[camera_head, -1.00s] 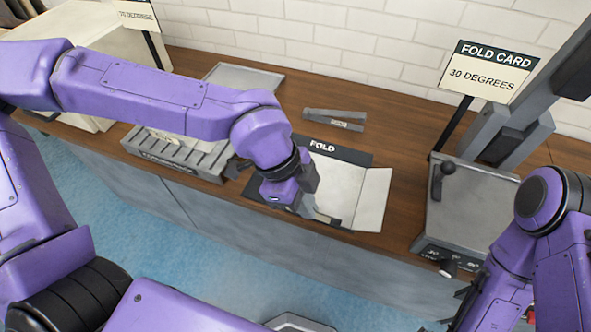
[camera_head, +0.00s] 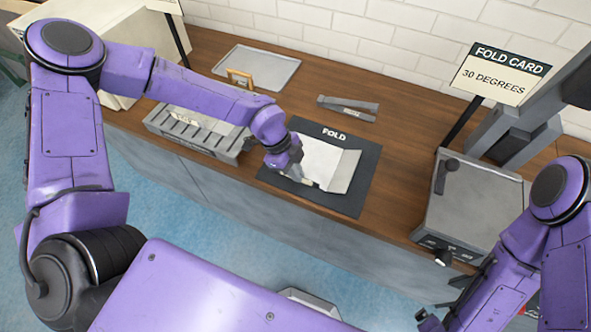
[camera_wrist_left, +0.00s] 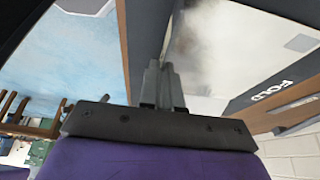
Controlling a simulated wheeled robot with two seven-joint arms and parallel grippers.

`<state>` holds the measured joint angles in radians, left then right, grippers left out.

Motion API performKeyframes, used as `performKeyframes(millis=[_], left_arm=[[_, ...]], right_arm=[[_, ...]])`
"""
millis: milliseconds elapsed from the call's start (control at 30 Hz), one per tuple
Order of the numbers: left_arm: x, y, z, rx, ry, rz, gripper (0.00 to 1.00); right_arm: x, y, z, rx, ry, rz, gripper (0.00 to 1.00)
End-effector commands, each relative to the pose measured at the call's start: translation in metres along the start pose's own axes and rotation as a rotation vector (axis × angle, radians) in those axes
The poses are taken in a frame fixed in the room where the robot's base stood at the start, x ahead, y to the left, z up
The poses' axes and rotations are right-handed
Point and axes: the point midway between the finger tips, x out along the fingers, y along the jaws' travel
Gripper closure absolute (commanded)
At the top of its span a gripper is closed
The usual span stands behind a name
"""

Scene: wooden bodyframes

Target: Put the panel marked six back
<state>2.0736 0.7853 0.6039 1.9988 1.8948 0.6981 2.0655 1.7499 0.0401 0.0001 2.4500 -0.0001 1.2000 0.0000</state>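A pale sheet-metal panel (camera_head: 322,162) with a bent-up flap on its right lies at or just over the dark FOLD mat (camera_head: 345,200). No six can be read on it. My left gripper (camera_head: 304,179) is at the panel's front left edge. In the left wrist view its fingers (camera_wrist_left: 163,85) are close together at the edge of the pale panel (camera_wrist_left: 215,50), apparently pinching it. A grey slotted rack (camera_head: 190,137) stands left of the mat, partly behind my left arm. My right gripper (camera_head: 432,321) is low at the bottom right, its fingers unclear.
A grey bending machine (camera_head: 470,210) stands at the right, with a FOLD CARD sign (camera_head: 500,74) reading 30 degrees. The counter right of the mat is clear.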

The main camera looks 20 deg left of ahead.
Motion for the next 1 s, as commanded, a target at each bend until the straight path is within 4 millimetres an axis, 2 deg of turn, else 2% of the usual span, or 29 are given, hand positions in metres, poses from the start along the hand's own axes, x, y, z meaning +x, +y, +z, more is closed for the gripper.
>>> performKeyframes(millis=[33, 100, 367, 467, 567, 800, 1000], left_arm=[[0.001, 0.001, 0.000, 0.000, -0.001, 0.002, 0.94], [0.001, 0.001, 0.000, -0.001, -0.001, 0.002, 0.72], [0.000, 0.001, 0.000, -0.001, 0.000, 0.001, 0.72], [-0.006, 0.000, 0.000, -0.002, 0.000, -0.001, 0.72], [-0.024, -0.001, 0.000, -0.002, 0.001, -0.005, 0.72], [-0.086, -0.001, 0.000, -0.001, 0.002, -0.006, 0.72], [-0.116, 0.000, 0.000, -0.001, 0.001, -0.001, 0.72]], right_arm=[[0.000, 0.000, 0.000, 0.000, 0.000, 0.000, 0.00], [0.000, 0.000, 0.000, 0.000, 0.000, 0.000, 0.00], [0.000, 0.000, 0.000, 0.000, 0.000, 0.000, 0.00], [0.001, 0.000, 0.000, 0.000, 0.000, 0.000, 0.00], [0.003, 0.000, 0.001, 0.000, 0.000, 0.000, 0.00], [0.007, -0.001, 0.003, 0.000, 0.000, 0.000, 0.00], [0.009, -0.001, 0.004, 0.000, 0.000, 0.000, 0.00]])
